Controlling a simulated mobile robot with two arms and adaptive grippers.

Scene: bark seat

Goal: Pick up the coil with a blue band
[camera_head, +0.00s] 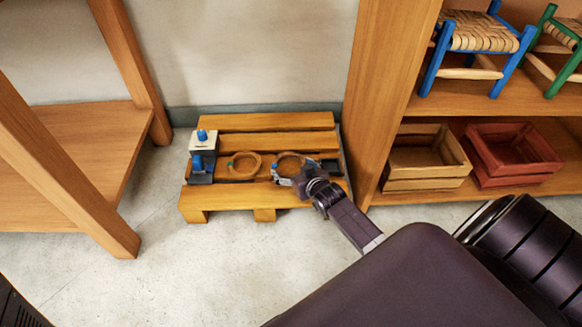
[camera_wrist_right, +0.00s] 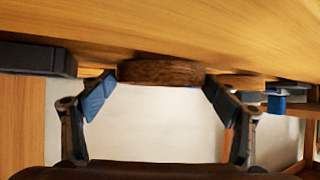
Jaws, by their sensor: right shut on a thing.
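Two brown ring-shaped coils are at the wooden pallet (camera_head: 277,140). The left coil (camera_head: 245,166) lies on it and has a small green mark on its left side. The right coil (camera_head: 291,160) is at my right gripper (camera_head: 284,177), with a blue patch at its left edge; I cannot tell whether that is its band or a finger pad. In the right wrist view, which looks upside down, the coil (camera_wrist_right: 160,72) sits between the two blue-padded fingers of the right gripper (camera_wrist_right: 158,86), which is shut on it. My left gripper is not in view.
A white box with a blue top (camera_head: 203,141) and a dark block with a blue part (camera_head: 201,168) stand on the pallet's left. A dark tray (camera_head: 330,166) is at its right. Shelving with crates (camera_head: 425,157) rises to the right; a wooden frame (camera_head: 80,140) stands left.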

